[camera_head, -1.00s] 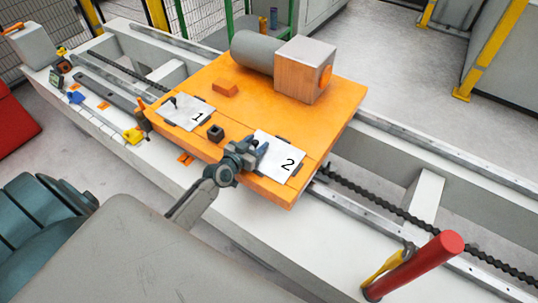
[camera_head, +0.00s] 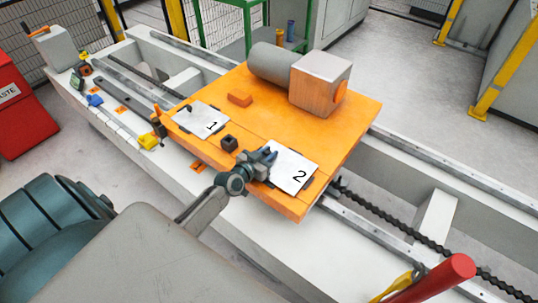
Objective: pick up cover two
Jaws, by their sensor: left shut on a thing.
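Cover two (camera_head: 296,172) is a white square plate marked "2" at the near right part of the orange platform (camera_head: 335,165). My left gripper (camera_head: 268,157) is at the left edge of cover two and is shut on it. The gripper hides part of that edge, and I cannot tell whether the plate is lifted off the platform. Cover one (camera_head: 205,119), a white plate marked "1", lies farther left on the platform. My right gripper is not in view.
A grey motor with a box-shaped end (camera_head: 320,82) stands at the back of the platform. A red cylinder (camera_head: 437,279) rises at the lower right. Several small tools lie on the white beam at left.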

